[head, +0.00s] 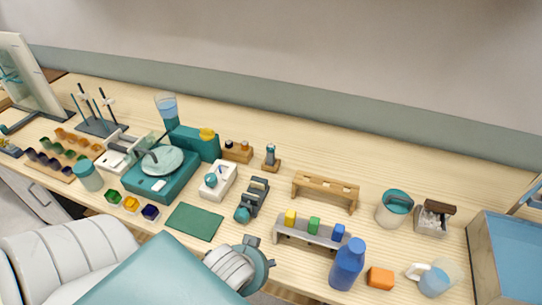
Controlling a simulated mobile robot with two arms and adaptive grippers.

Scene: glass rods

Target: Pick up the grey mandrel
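I cannot single out the grey mandrel for certain. At the far left back, a dark stand (103,128) holds several thin upright rods, some dark and some teal; they are too small to tell grey from dark. My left gripper (262,251) is at the table's front edge, at the end of a white ribbed wrist. Its two dark fingertips are apart and nothing shows between them. It is far to the right of the rod stand and in front of it. My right gripper is not in view.
Near the gripper are a dark grey and teal device (257,190), a green mat (194,222) and a grey rack (310,236) with coloured blocks. A blue bottle (347,266) and an orange block (380,278) stand to the right.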

